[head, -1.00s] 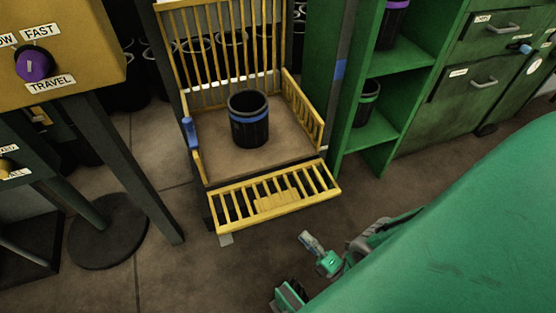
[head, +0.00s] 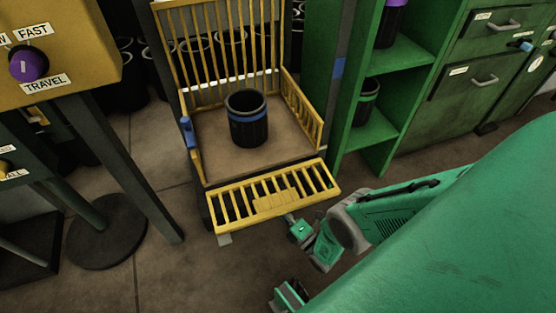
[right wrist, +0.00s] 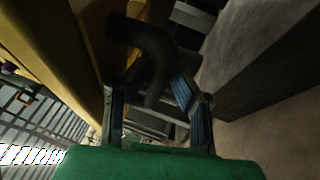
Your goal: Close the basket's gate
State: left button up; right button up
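The yellow basket (head: 206,171) stands upright with a brown floor and barred sides. Its barred gate (head: 272,202) is folded down and outward at the front, so the front is open. A black cup with a blue band (head: 247,118) stands on the basket floor. My right gripper (head: 292,222) is at the gate's lower front edge, right of its middle; I cannot tell if it touches. In the right wrist view its blue-padded fingers (right wrist: 152,92) are spread apart, with a dark curved thing showing between and beyond them.
A green shelf (head: 375,133) stands right of the basket, with green drawers (head: 480,82) beyond. A yellow control box (head: 75,50) on a dark post is at the left. Bare floor (head: 180,270) lies in front of the basket.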

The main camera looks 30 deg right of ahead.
aim_at(279, 200)
grip_shut()
